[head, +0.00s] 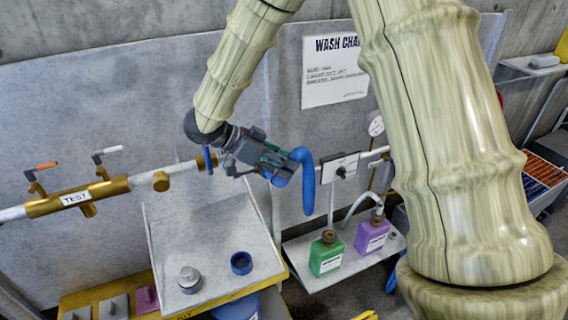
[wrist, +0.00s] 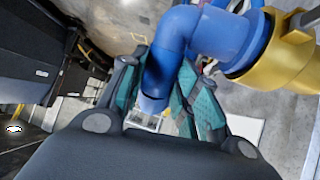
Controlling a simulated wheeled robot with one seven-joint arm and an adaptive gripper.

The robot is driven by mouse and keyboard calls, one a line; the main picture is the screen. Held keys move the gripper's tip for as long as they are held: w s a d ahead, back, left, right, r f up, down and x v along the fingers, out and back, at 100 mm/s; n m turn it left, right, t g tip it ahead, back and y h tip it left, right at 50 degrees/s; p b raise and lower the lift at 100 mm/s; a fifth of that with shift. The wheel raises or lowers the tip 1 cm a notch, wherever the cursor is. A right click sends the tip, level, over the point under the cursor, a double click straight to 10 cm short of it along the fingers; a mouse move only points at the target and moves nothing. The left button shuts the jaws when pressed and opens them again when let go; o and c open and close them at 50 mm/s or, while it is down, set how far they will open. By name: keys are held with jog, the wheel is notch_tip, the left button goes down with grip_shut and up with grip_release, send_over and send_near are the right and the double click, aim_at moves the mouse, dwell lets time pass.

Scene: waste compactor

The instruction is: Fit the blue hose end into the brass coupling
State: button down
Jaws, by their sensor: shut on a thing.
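My gripper (head: 270,162) is in the middle of the head view, shut on the blue hose (head: 307,172), which arches beyond the fingers and hangs down. In the wrist view the hose (wrist: 183,32) runs up from between the teal fingers (wrist: 172,90) and bends right. Its thick blue end (wrist: 243,45) lines up with and appears to meet the brass coupling (wrist: 287,52). I cannot tell how deep it sits. In the head view the brass coupling (head: 201,161) shows just left of my wrist, with a blue edge beside it, partly hidden.
A brass pipe labelled TEST (head: 76,199) with two valve handles is at left. Below are a sloped grey tray (head: 210,255) with a blue ring (head: 241,263), and a shelf with green (head: 325,257) and purple (head: 372,236) bottles. A sign (head: 335,70) hangs behind.

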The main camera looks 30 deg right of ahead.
dwell(0.3)
jog(key=c, duration=1)
grip_release()
jog(key=shift+o, duration=1.3)
jog(key=shift+a+r, duration=0.1)
jog(key=shift+r, duration=0.05)
jog(key=shift+w+a+r+p, duration=0.2)
jog(key=shift+a+r+p, duration=0.1)
jog(key=shift+p, duration=0.15)
jog(key=shift+p+v, duration=1.3)
jog(key=shift+v, duration=1.6)
